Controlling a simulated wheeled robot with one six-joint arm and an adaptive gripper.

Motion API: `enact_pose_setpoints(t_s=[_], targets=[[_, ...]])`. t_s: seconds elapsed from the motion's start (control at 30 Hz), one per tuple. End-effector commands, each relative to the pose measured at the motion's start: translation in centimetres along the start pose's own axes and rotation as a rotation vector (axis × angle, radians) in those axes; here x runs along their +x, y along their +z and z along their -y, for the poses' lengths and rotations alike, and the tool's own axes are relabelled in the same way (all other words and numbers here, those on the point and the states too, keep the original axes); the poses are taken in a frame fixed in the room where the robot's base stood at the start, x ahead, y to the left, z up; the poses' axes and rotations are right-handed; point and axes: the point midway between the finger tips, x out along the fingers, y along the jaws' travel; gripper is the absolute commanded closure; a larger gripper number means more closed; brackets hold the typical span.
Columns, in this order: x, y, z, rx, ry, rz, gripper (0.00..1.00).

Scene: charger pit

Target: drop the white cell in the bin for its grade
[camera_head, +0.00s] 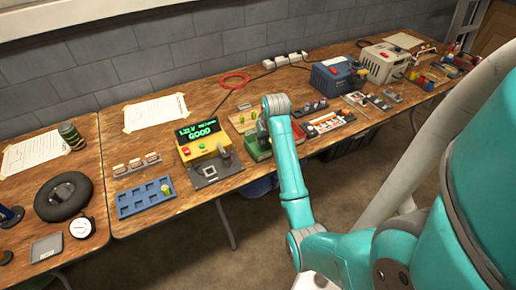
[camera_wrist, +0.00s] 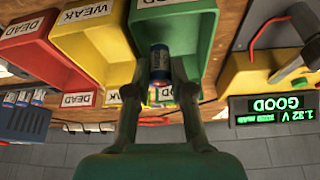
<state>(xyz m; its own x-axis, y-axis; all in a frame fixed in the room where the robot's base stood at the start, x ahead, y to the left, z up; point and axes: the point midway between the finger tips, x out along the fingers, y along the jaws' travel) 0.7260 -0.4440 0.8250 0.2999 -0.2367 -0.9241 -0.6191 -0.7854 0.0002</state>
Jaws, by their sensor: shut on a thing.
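My gripper (camera_wrist: 160,82) is shut on a small cylindrical cell (camera_wrist: 160,62), seen in the wrist view. The cell's visible side looks dark blue with a paler grey end, not plainly white. It shows against the green bin (camera_wrist: 205,45), near the side shared with the yellow bin (camera_wrist: 110,50). The yellow bin is labelled WEAK, and a red bin (camera_wrist: 35,50) beyond it is labelled DEAD. The green bin's label is cut off. In the head view the green bin (camera_head: 257,151) is partly behind my arm, and the cell is hidden.
The yellow tester (camera_head: 205,146) reads GOOD and 1.32 V; its display also shows in the wrist view (camera_wrist: 270,110). A blue tray (camera_head: 145,196) holds a yellow-green cell. Chargers (camera_head: 338,76) and other tools stand farther right along the bench.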

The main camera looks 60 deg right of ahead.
Motion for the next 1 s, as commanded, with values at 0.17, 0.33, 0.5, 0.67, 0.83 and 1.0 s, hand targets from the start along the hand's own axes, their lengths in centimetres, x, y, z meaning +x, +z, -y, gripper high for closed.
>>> enact_pose_setpoints(t_s=[0.17,0.33,0.5,0.67,0.83,1.0], targets=[[0.0,0.0,0.0,0.0,0.0,-0.001,1.0],[0.0,0.0,0.0,0.0,0.0,0.0,0.53],[0.0,0.0,0.0,0.0,0.0,0.0,0.48],[-0.1,0.0,0.0,0.0,0.0,0.0,0.48],[-1.6,-0.1,0.0,0.0,0.0,-0.003,0.48],[-4.3,-0.1,0.0,0.0,0.0,-0.003,0.48]])
